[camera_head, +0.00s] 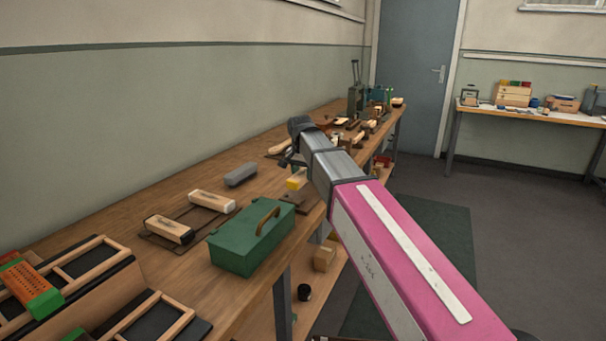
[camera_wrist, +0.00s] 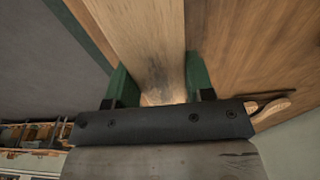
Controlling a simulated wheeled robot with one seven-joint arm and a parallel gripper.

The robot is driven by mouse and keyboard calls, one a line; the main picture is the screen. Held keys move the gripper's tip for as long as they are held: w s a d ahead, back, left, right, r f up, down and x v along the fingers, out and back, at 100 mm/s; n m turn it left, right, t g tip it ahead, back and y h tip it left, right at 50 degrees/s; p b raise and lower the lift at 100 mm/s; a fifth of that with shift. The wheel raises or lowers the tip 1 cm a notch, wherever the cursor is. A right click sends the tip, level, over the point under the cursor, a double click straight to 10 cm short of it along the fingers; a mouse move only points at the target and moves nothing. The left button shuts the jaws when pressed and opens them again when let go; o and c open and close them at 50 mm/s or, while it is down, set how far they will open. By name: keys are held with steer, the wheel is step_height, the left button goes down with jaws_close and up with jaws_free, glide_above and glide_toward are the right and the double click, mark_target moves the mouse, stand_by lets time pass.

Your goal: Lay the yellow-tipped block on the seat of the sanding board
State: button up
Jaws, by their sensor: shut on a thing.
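The yellow-tipped block (camera_head: 297,179) is pale with a yellow end and shows beside my arm in the head view, partly hidden by it. A flat dark brown board (camera_head: 295,198), perhaps the sanding board, lies just below it on the bench. I cannot tell whether block and board touch. My gripper (camera_wrist: 160,92) is shut on the block, whose pale wooden body (camera_wrist: 148,45) runs up between the two green fingers in the wrist view. The yellow end cannot be made out there. In the head view my gripper (camera_head: 287,158) is small and dark over the bench.
A green toolbox (camera_head: 240,247) with a wooden handle stands near the bench's front edge. Two pale blocks (camera_head: 168,229) (camera_head: 211,201) and a grey block (camera_head: 241,175) lie left of my gripper. Framed trays (camera_head: 95,262) fill the near left. Tools crowd the far end.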

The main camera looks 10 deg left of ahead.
mark_target(303, 192)
steer(key=shift+f, duration=0.2)
steer(key=shift+f, duration=1.9)
steer(key=shift+f, duration=0.35)
steer(key=o, duration=1.5)
steer(key=shift+s+a+r, duration=0.1)
steer(key=shift+s+r, duration=0.05)
steer(key=shift+r, duration=1.15)
steer(key=shift+s+r, duration=0.15)
steer(key=shift+r, duration=1.2)
steer(key=shift+s+a+r, duration=0.1)
steer(key=shift+s+r, duration=0.05)
steer(key=shift+r, duration=1.15)
steer(key=shift+s+d, duration=0.1)
